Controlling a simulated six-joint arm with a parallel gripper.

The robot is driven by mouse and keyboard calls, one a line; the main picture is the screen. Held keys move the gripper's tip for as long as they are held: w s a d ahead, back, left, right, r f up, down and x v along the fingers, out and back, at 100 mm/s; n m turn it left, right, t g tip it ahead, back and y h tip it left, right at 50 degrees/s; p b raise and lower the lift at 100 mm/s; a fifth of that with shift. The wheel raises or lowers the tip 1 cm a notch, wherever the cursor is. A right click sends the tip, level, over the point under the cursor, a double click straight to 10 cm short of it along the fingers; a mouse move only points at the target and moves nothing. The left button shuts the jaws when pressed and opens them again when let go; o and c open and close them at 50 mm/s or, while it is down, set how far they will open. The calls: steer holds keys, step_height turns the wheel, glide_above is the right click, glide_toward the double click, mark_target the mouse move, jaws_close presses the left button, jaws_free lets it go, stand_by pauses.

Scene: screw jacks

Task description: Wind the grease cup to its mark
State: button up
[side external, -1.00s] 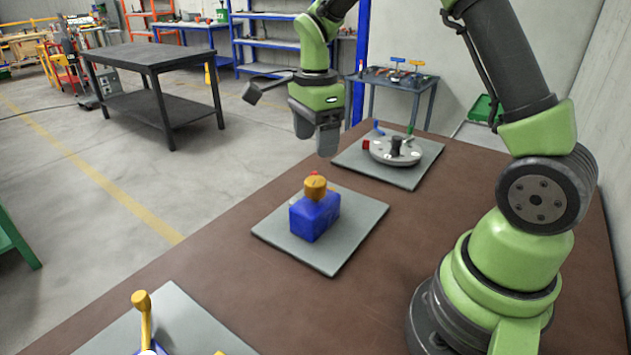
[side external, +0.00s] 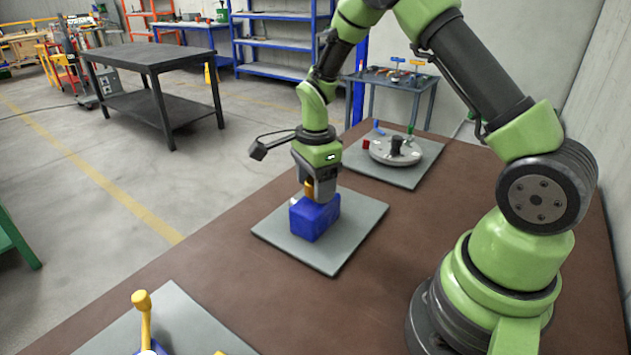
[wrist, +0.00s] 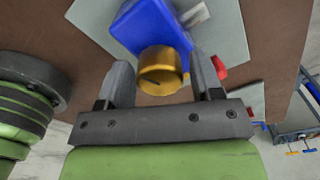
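The grease cup is a gold-orange round cap (wrist: 162,70) on a blue block (wrist: 150,25); a thin dark line shows on its end in the wrist view. In the side view the blue block (side external: 315,218) sits on a grey plate (side external: 345,240), and the cup (side external: 308,188) is partly hidden by my gripper (side external: 318,192). My gripper points down over the block. In the wrist view my gripper (wrist: 161,78) has one finger on each side of the cup, with narrow gaps, so it looks open around it. A small red piece (wrist: 218,67) shows beyond the right finger.
A round grey fixture (side external: 395,152) with red, blue and green parts stands on a plate behind. A yellow-handled device (side external: 143,315) stands on the front plate. The brown bench (side external: 240,285) is clear between the plates.

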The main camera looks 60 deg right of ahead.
steer(key=c, duration=0.7)
steer(key=shift+n, duration=0.4)
